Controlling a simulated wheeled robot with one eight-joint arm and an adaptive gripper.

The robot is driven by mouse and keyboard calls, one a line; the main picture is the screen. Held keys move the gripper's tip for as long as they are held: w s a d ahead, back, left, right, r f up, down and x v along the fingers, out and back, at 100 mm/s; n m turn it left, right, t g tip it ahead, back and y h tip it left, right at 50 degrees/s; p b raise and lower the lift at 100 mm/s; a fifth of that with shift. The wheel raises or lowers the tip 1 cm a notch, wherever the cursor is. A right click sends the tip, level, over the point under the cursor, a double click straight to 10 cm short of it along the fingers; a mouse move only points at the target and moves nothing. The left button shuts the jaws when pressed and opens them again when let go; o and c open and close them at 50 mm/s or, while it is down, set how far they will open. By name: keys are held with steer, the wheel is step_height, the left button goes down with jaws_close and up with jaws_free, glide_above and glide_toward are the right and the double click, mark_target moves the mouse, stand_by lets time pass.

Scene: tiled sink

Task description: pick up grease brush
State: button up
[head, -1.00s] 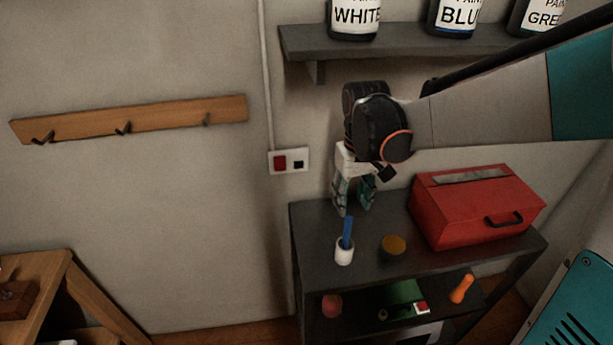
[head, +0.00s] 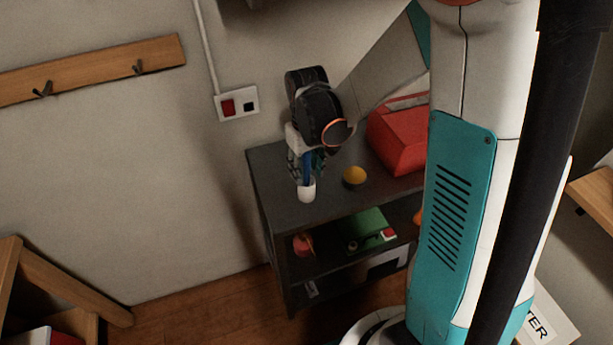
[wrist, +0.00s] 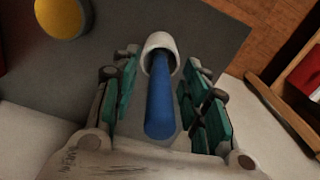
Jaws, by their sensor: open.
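The grease brush, seen as a blue handle (head: 307,170), stands in a small white cup (head: 306,193) near the front left of the dark shelf unit's top. My gripper (head: 305,164) is above the cup, pointing down, with its fingers on either side of the handle. In the wrist view the blue handle (wrist: 160,105) lies between the open green-padded fingers (wrist: 163,70), with a gap on the right and a smaller one on the left. The white cup (wrist: 161,43) is just beyond the fingertips. The brush's lower end is hidden inside the cup.
A yellow-topped round tin (head: 354,176) stands just right of the cup. A red toolbox (head: 396,145) sits farther right, partly hidden by my arm. The lower shelf holds a green object (head: 367,228) and a reddish one (head: 302,245). The wall is behind.

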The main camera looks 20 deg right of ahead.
steer(key=shift+f, duration=0.4)
jaws_close()
steer(key=shift+r, duration=0.1)
step_height(320, 180, up, 10)
steer(key=shift+f+p, duration=0.1)
steer(key=shift+p, duration=1)
